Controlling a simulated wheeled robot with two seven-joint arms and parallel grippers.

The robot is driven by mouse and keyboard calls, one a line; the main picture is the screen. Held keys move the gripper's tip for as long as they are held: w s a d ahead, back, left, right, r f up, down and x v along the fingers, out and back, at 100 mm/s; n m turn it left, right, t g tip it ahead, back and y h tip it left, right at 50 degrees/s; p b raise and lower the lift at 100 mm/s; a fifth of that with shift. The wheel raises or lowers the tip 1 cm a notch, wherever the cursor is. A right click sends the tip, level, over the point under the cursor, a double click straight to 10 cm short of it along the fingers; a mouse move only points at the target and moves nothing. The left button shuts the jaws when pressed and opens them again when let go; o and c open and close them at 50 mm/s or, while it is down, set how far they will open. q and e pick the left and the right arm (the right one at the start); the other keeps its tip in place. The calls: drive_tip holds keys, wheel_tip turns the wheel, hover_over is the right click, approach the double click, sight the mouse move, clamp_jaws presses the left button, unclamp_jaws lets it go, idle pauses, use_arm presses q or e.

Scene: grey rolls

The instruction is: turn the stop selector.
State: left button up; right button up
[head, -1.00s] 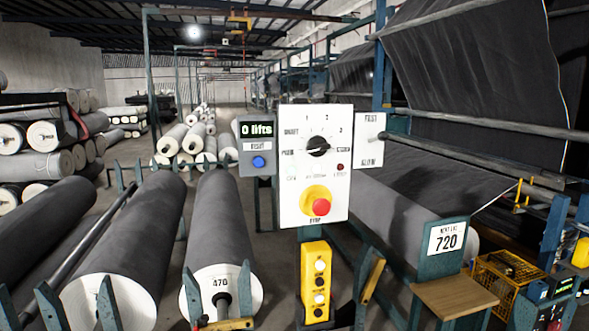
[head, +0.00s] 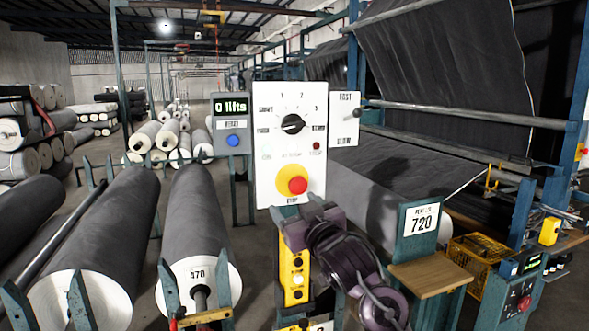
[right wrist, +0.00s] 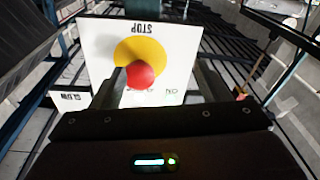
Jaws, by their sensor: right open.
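A white control panel (head: 262,168) stands upright ahead of me. It bears a black rotary selector knob (head: 292,124) with marks around it, including 1, 2 and 3. Below the knob, a red mushroom button (head: 298,185) on a yellow disc is labelled STOP. My right gripper (head: 312,208) is at the panel's lower edge, just below the red button. The right wrist view shows its open fingers (right wrist: 158,72), empty, with the red button (right wrist: 140,75) in front of them. I cannot tell whether they touch it. The knob is out of that view. My left gripper is not in view.
A grey counter box (head: 231,109) reading "0 lifts" with a blue button adjoins the panel's left. A FAST/SLOW lever plate (head: 344,105) adjoins its right. A yellow pendant (head: 290,270) is below. Grey rolls (head: 195,220) lie left; a 720 sign (head: 421,219) stands right.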

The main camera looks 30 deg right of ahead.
sight(295, 127)
drive_tip(key=s+d+r+t, duration=0.2)
drive_tip(key=s+r+t, duration=0.1)
drive_tip(key=r, duration=1)
drive_tip(key=shift+h, duration=0.3)
drive_tip(key=p+x, duration=0.2)
drive_tip(key=x, duration=0.4)
drive_tip(key=shift+a+f+p, duration=0.1)
drive_tip(key=shift+f+p, duration=0.05)
drive_tip(key=shift+p, duration=0.2)
drive_tip(key=shift+w, duration=0.6)
drive_tip(key=c, duration=1)
